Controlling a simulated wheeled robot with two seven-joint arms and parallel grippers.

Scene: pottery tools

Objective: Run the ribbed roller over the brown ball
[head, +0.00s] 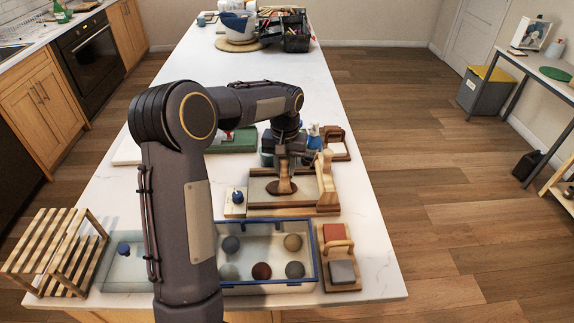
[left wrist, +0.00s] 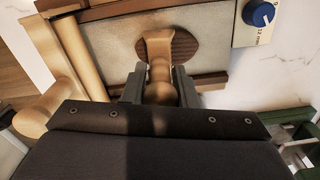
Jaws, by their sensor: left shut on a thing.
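My left gripper (head: 284,163) is shut on a light wooden handle with a rounded knob (left wrist: 163,80). The tool's flared end (left wrist: 170,42) is over a dark brown oval patch with ribbed lines (left wrist: 193,60), on a grey work surface in a wooden frame. The patch also shows in the head view (head: 280,187). I cannot tell how firmly the tool touches it, and the tool's underside is hidden. A red-brown ball (head: 261,271) lies in the blue-rimmed tray (head: 313,262). My right gripper is not in view.
Several other balls lie in the tray. A wooden rack (head: 58,250) stands front left.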

